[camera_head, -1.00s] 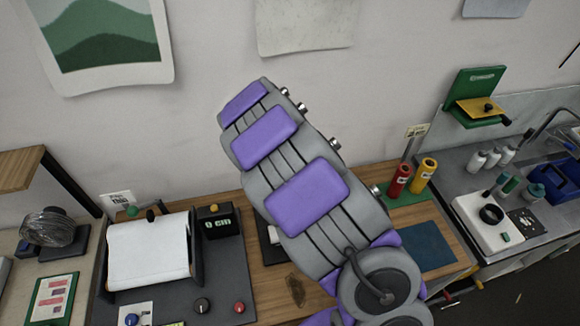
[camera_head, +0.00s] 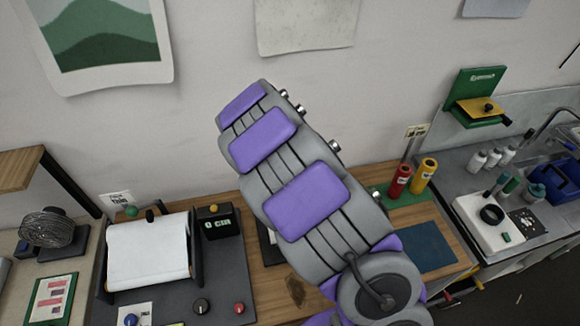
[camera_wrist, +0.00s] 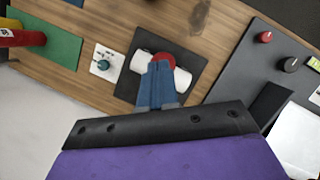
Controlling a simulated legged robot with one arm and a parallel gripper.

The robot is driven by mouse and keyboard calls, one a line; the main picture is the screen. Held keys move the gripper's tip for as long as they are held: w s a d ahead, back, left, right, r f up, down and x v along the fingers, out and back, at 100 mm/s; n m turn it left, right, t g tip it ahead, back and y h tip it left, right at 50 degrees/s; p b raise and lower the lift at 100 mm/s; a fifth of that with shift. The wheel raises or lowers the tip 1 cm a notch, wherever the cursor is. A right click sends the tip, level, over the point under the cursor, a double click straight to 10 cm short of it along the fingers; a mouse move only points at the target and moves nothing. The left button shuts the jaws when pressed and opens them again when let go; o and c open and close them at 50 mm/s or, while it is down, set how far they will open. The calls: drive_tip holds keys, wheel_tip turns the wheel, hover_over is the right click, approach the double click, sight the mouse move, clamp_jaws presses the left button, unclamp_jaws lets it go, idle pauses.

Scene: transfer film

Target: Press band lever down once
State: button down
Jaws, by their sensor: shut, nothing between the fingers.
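My gripper (camera_wrist: 156,86) shows in the wrist view as blue fingers, shut and empty. Its tips are over a red round knob (camera_wrist: 165,57) and overlap it in the picture; I cannot tell if they touch. The knob is with a white rounded part (camera_wrist: 183,79) on a black plate (camera_wrist: 142,41), and the fingers partly hide them. Which part is the band lever is not labelled. In the head view, my arm hides the gripper and most of that plate (camera_head: 266,240).
A grey panel with a white sheet (camera_head: 147,252), a red button (camera_head: 239,308) and dark knob (camera_head: 201,306) lies left. A red bottle (camera_head: 400,181) and yellow bottle (camera_head: 423,177) stand right on a green mat.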

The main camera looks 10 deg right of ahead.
drive_tip(key=s+f+b, duration=0.2)
drive_tip(key=s+f, duration=0.1)
drive_tip(key=s, duration=0.2)
drive_tip(key=shift+s, duration=0.35)
idle(5.9)
